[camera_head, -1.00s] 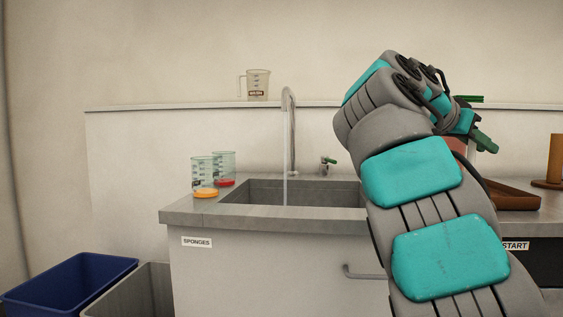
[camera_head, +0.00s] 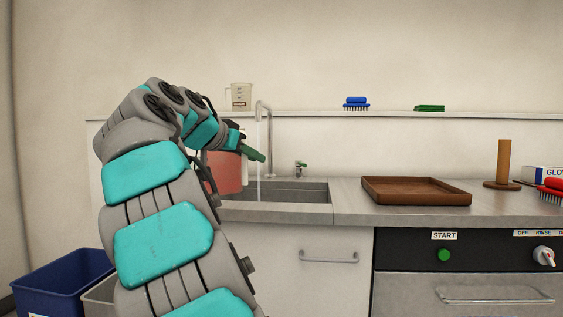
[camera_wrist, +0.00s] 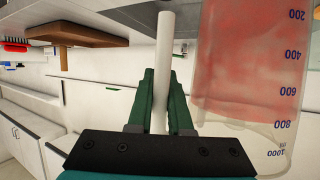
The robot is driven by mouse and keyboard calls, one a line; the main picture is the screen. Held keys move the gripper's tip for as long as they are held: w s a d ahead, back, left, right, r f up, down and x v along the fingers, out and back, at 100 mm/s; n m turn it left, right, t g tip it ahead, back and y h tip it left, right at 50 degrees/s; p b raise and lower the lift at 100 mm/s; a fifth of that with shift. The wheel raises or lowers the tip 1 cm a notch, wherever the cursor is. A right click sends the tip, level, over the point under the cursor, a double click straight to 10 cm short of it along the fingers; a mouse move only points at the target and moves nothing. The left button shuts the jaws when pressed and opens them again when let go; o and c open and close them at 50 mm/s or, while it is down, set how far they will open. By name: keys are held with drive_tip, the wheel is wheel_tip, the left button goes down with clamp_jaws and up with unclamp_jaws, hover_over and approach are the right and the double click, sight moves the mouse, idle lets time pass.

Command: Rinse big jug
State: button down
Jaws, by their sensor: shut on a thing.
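The big jug (camera_head: 226,174) is clear, with a reddish film inside. My gripper (camera_head: 253,154), with green fingers, is shut on its pale upright handle (camera_wrist: 163,60). In the wrist view, which is upside down, the jug's wall (camera_wrist: 250,70) shows blue marks up to 1000; the jug is about upright. It is at the left part of the sink (camera_head: 300,192), left of the running water stream (camera_head: 258,150) and apart from it as seen here. My arm hides part of the jug and the sink's left side. The faucet (camera_head: 268,120) stands behind the sink.
A small jug (camera_head: 241,97), a blue brush (camera_head: 356,102) and a green sponge-like item (camera_head: 430,108) are on the shelf. A brown tray (camera_head: 416,199) and wooden post (camera_head: 503,162) stand right on the counter. A blue bin (camera_head: 60,280) is at lower left.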

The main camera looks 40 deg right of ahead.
drive_tip(key=s+d+f+m+g, duration=0.2)
drive_tip(key=s+d, duration=0.3)
drive_tip(key=d, duration=0.4)
drive_tip(key=shift+w+d+r+p, duration=0.1)
drive_tip(key=shift+w+d+p, duration=0.25)
drive_tip(key=shift+w+p, duration=0.3)
drive_tip(key=shift+w+d+f+p, duration=0.1)
drive_tip(key=shift+w+d+p, duration=0.3)
drive_tip(key=shift+w, duration=0.45)
drive_tip(key=shift+w+d+r+p, duration=0.1)
drive_tip(key=shift+w+d+p, duration=0.2)
drive_tip(key=shift+w+p, duration=0.35)
drive_tip(key=shift+w, duration=0.2)
drive_tip(key=w+d+p, duration=0.5)
drive_tip(key=w, duration=0.3)
drive_tip(key=shift+w+d, duration=0.2)
drive_tip(key=shift+w, duration=0.15)
idle(3.6)
